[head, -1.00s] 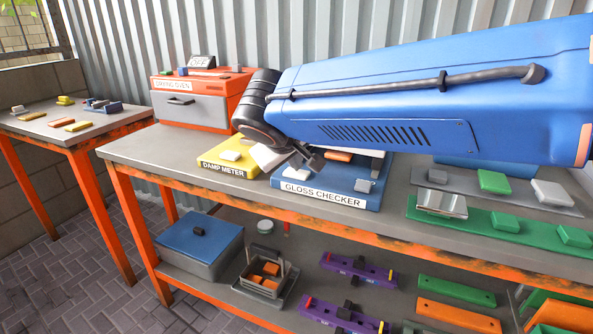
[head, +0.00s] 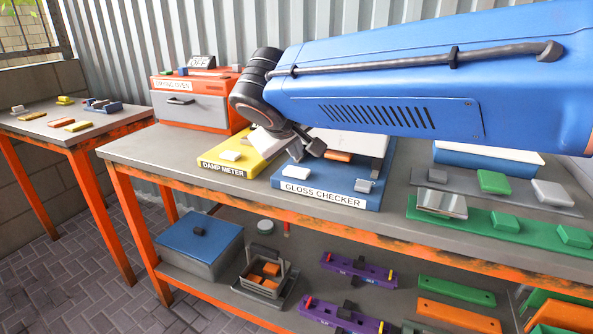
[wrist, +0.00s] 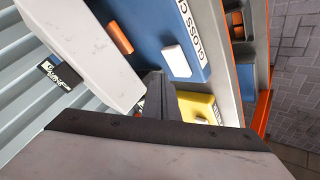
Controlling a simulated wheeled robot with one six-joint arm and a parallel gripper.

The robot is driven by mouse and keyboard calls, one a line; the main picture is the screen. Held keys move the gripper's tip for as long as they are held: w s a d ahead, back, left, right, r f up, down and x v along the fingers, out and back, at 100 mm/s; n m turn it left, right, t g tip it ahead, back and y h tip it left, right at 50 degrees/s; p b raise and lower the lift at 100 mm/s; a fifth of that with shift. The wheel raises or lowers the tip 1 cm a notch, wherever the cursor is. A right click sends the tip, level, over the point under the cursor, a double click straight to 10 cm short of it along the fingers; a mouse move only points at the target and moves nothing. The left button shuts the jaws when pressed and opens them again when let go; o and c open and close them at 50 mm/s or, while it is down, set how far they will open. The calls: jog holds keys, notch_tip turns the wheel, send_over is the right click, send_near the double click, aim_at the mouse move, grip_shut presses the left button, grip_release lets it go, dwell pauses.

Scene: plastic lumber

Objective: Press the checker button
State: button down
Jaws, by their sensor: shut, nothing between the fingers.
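The gloss checker (head: 325,195) is a blue slab with a white label on the bench; it also shows in the wrist view (wrist: 203,25). A white button (head: 298,171) stands on its front left part, and it shows in the wrist view (wrist: 177,60). An orange bar (head: 338,156) lies on the slab; it shows in the wrist view (wrist: 120,38). A grey block (head: 364,185) is at the right front corner. My gripper (head: 315,149) is shut and empty above the checker's back left part, apart from the button.
The yellow damp meter (head: 226,166) with a white button stands close at left. A large white block (wrist: 95,55) is beside my gripper in the wrist view. The orange drying oven (head: 198,98) is further left. Green and grey racks (head: 480,228) are at right.

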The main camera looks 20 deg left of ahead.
aim_at(295, 173)
jog(key=shift+r, duration=2)
jog(key=shift+s, duration=0.1)
